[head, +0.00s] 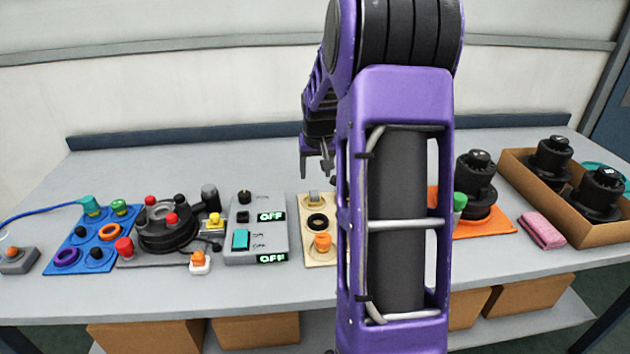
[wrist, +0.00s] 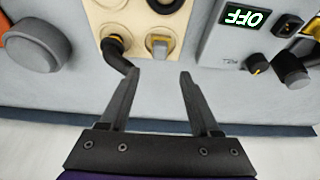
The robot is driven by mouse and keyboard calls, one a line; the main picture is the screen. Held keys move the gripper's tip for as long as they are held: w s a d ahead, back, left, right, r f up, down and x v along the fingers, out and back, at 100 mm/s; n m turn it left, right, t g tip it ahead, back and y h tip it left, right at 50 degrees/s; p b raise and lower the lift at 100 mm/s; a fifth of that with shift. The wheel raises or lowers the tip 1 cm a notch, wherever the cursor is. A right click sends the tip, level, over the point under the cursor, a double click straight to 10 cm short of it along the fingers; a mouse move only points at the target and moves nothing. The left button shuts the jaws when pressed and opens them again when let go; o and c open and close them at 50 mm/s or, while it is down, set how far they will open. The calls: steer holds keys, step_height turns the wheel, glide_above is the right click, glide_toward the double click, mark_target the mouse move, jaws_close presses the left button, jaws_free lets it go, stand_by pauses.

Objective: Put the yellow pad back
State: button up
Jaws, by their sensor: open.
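My gripper (head: 316,172) is open and empty above the back part of the beige board (head: 308,256). In the wrist view my gripper (wrist: 160,74) has its fingers apart, near a grey block (wrist: 160,46) and a black elbow piece (wrist: 117,52) on the board. A small yellow piece (head: 214,221) sits left of the grey control box (head: 256,246); a yellow part also shows at the right edge of the wrist view (wrist: 312,29). I cannot tell whether this is the yellow pad. My arm hides part of the table.
A blue board (head: 84,262) with rings and knobs lies at the left, beside a black round device (head: 166,228). An orange mat (head: 490,225) with a black unit, a pink cloth (head: 542,230) and a cardboard box (head: 590,228) stand right. The table's back strip is clear.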

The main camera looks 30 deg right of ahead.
steer(key=v, duration=0.2)
steer(key=shift+s+r, duration=0.1)
steer(key=shift+r, duration=0.2)
stand_by(0.3)
